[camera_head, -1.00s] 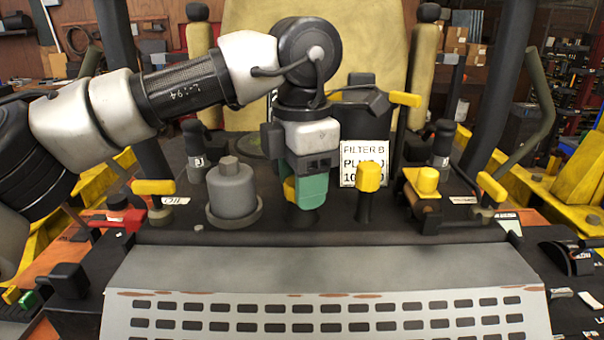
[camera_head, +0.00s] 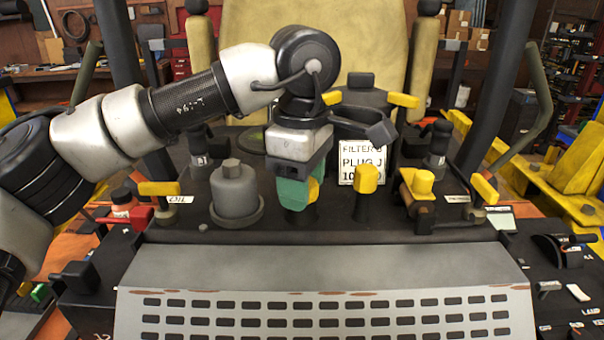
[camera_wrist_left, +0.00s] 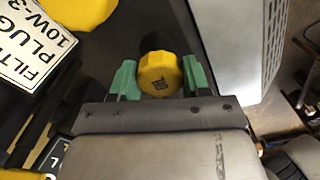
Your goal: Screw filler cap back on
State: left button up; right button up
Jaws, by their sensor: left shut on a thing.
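My left gripper (camera_head: 296,196) has green fingers and points down over a short black neck (camera_head: 303,217) on the dark engine deck. It is shut on the yellow filler cap (camera_head: 314,189), which shows at the right side of the fingers. In the left wrist view the cap (camera_wrist_left: 160,74) sits between the two green fingers, its top marked with dark lettering. The cap is above or on the neck; the fingers hide the join, so I cannot tell how far it is seated. My right gripper is not in view.
A yellow-topped black post (camera_head: 366,180) stands close to the right of my gripper. A grey canister (camera_head: 235,190) stands to the left. A white label plate (camera_head: 360,163) is behind. Another yellow fitting (camera_head: 420,183) is further right. A perforated grey panel (camera_head: 320,270) lies in front.

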pick_arm(q)
jog(key=shift+m, duration=0.4)
jog(key=shift+r+m+p, duration=0.1)
jog(key=shift+m+p, duration=0.25)
jog(key=shift+m, duration=0.75)
jog(key=shift+o, duration=0.3)
jog(key=m, duration=0.2)
jog(key=shift+m, duration=0.4)
jog(key=shift+m+p, duration=0.3)
jog(key=shift+m, duration=0.4)
